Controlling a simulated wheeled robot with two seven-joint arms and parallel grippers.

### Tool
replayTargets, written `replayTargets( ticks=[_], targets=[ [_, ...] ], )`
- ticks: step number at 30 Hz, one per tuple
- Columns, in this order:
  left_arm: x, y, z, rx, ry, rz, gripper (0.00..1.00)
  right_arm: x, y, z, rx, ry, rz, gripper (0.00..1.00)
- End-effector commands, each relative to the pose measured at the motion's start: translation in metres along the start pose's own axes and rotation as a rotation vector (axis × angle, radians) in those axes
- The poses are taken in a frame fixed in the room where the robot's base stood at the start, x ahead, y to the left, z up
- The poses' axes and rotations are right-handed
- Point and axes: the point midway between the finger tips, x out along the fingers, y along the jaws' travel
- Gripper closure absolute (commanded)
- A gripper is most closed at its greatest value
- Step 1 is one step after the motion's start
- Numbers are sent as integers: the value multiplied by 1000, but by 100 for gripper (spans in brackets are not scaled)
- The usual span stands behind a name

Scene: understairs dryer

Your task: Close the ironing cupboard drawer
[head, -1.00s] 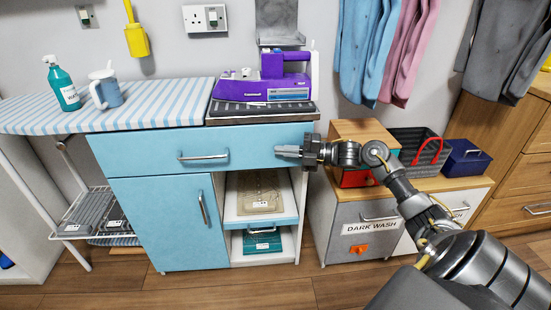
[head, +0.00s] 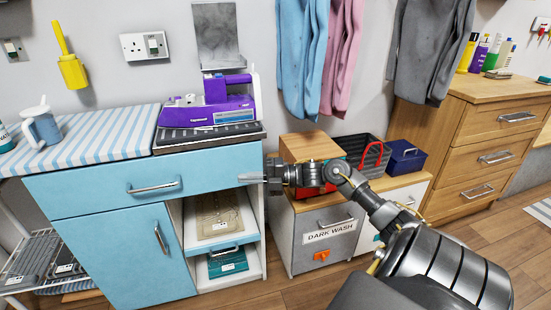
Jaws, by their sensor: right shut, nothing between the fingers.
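The ironing cupboard (head: 120,258) is light blue and stands at the left. Its wide top drawer (head: 95,195) has a horizontal silver handle (head: 153,187). The drawer front looks nearly flush with the door below; I cannot tell if a small gap stays open. My right gripper (head: 250,178) is shut and empty. Its fingertips point left and overlap the right end of the drawer front in the head view; I cannot tell if they touch it. My left gripper is not in view.
A striped ironing top (head: 85,140) and a purple machine (head: 222,97) sit above the drawer. Below are pull-out trays (head: 222,243). The dark wash hamper unit (head: 325,250) stands right of the cupboard. A wooden chest (head: 490,150) is farther right.

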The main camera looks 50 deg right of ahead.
Motion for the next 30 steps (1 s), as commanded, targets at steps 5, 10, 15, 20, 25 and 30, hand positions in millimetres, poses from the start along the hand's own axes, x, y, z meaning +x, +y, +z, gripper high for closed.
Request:
replayTargets(
  ticks=[5,10,15,20,25,30],
  targets=[
    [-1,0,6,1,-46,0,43,-45,-3,-1,5,-9,-7,100],
    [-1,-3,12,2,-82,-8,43,-65,-2,-1,3,-8,-4,100],
    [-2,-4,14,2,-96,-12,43,-72,-2,-1,2,-5,-2,100],
    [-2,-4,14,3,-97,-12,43,-72,-2,-1,2,-4,-1,100],
    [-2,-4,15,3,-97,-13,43,-71,-2,-1,3,-4,-2,100],
    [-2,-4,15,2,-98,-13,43,-60,-18,-15,47,-1,-4,100]
  ],
)
